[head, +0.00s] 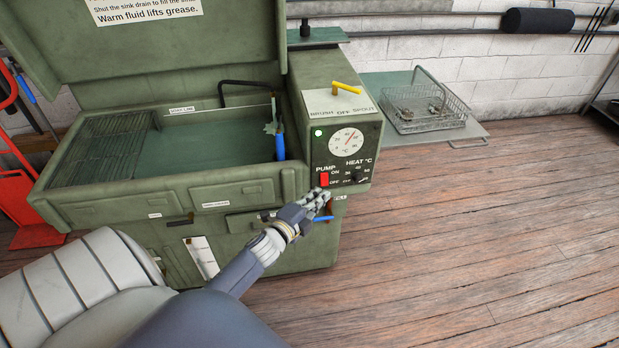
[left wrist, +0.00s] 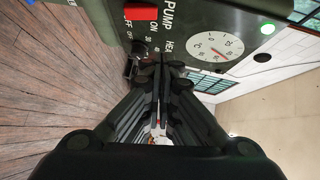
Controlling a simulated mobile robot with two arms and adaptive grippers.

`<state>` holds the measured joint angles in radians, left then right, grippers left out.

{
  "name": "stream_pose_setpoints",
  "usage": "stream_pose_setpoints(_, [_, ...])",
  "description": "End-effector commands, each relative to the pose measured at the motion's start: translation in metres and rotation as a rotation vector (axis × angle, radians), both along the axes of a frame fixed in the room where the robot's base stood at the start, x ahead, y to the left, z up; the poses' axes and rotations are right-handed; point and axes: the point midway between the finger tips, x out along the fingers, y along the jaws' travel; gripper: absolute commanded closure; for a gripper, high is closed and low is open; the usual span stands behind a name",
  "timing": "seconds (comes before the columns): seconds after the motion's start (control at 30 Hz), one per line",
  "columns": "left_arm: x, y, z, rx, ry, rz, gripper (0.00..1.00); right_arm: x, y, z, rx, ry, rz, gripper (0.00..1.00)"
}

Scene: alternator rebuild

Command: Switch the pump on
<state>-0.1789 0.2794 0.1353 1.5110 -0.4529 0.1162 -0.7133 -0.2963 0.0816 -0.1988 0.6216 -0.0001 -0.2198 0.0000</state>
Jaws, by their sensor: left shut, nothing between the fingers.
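The red pump switch (head: 324,180) sits on the dark control panel of the green parts washer, beside the words ON and OFF under PUMP. I cannot tell which way it is pressed. The switch also shows at the top of the left wrist view (left wrist: 141,13). My left gripper (head: 324,195) is shut and empty, just in front of the panel and slightly below the switch in the head view. In the left wrist view its closed fingertips (left wrist: 158,72) point at the panel, near the heat knob. I cannot tell whether they touch it. My right gripper is not in view.
A green light (head: 318,133) glows beside a round temperature dial (head: 346,142). The heat knob (head: 357,178) is right of the switch. A yellow lever (head: 346,88) tops the panel housing. A wire basket (head: 425,110) stands on the side shelf. The wooden floor at right is clear.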

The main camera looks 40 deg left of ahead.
Motion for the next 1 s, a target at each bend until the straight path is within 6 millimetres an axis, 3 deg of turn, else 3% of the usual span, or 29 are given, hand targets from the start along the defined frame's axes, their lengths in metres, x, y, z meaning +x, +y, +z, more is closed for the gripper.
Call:
stream_pose_setpoints(0.1, [-0.019, -0.002, 0.002, 0.001, 0.001, -0.001, 1.0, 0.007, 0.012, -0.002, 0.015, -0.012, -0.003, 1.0])
stream_pose_setpoints(0.3, [-0.037, -0.002, 0.005, 0.0, 0.001, 0.0, 1.0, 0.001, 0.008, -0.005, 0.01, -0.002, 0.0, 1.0])
stream_pose_setpoints(1.0, [-0.041, -0.003, 0.006, -0.002, 0.002, 0.0, 1.0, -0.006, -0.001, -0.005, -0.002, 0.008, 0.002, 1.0])
